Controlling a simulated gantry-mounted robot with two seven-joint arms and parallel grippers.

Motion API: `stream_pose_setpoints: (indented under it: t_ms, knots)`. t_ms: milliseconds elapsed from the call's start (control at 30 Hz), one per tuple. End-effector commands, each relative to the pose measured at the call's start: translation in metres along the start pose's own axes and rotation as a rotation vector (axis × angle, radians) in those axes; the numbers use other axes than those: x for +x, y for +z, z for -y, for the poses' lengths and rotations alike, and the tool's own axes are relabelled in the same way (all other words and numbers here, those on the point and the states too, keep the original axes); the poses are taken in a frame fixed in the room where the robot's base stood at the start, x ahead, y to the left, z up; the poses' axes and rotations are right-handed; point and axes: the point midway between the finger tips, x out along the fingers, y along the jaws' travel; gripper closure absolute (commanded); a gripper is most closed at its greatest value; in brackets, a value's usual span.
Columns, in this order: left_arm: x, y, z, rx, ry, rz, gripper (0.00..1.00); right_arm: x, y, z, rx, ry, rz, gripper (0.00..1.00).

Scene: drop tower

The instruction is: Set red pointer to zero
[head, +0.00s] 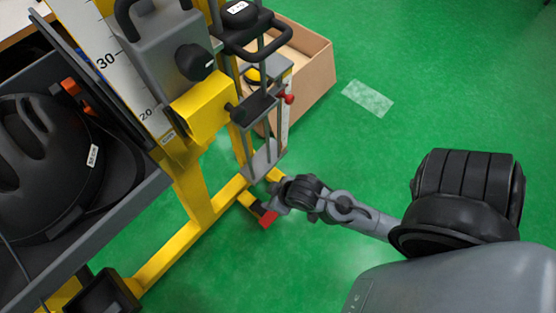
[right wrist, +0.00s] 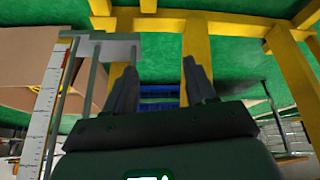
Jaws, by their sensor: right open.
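A small red pointer (head: 289,98) sticks out beside a narrow white scale (head: 284,122) on the yellow drop tower (head: 198,196). In the right wrist view the scale (right wrist: 45,112) stands upright at the left, with red and black marks; I cannot make out the pointer there. My right gripper (head: 264,206) is low by the tower's foot, below the scale. In the right wrist view my right gripper (right wrist: 161,82) has its fingers apart with nothing visible gripped. A small red piece shows at it in the head view; I cannot tell what it belongs to. My left gripper is not in view.
A cardboard box (head: 313,68) stands behind the tower. A grey tray (head: 130,205) with a black helmet (head: 50,160) is at the left. Metal guide rods and yellow beams (right wrist: 195,50) surround the gripper. The green floor (head: 420,90) at right is mostly clear.

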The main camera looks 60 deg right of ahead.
Motion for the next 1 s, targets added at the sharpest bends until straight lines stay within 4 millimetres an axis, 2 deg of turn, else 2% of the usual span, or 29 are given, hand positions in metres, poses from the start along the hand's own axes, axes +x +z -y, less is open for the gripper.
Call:
stream_pose_setpoints:
  t_ms: [100,367,867,1000]
  knots:
    - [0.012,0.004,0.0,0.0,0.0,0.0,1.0,-0.003,0.008,0.009,-0.031,-0.015,0.055,0.44]
    - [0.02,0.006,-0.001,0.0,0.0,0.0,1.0,-0.013,0.019,0.018,-0.077,-0.031,0.135,0.44]
    - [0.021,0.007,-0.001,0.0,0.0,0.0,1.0,-0.016,0.021,0.02,-0.088,-0.035,0.154,0.44]
    - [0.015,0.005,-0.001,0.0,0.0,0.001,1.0,-0.022,0.018,0.02,-0.088,-0.035,0.154,0.44]
